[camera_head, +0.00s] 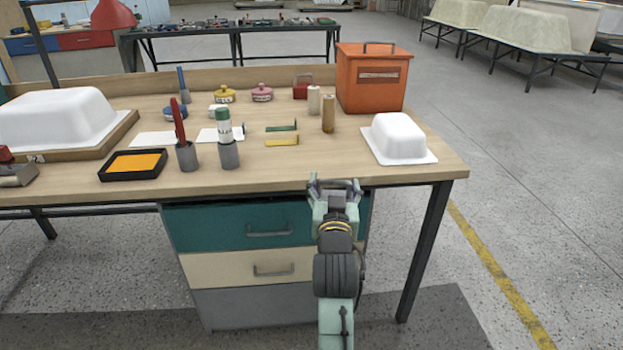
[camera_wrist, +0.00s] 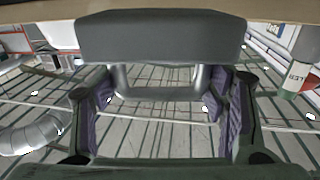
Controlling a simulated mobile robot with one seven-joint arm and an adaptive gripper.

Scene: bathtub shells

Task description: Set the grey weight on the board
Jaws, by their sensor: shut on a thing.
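My gripper (camera_head: 335,187) is at the front edge of the workbench, low in front of its right half. In the wrist view the purple-padded fingers of my gripper (camera_wrist: 160,100) are closed on the metal handle of the grey weight (camera_wrist: 160,38). The weight is a rounded dark grey block. In the head view the weight is hard to tell apart from my gripper. A brown wooden board (camera_head: 122,128) lies at the left of the bench, with a large white tub shell (camera_head: 58,115) on it.
An orange box (camera_head: 373,80) and a small white shell (camera_head: 398,138) stand at the right. A green-capped tube (camera_head: 224,125), a red tool (camera_head: 179,122) and a black tray with orange inside (camera_head: 108,167) stand towards the left.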

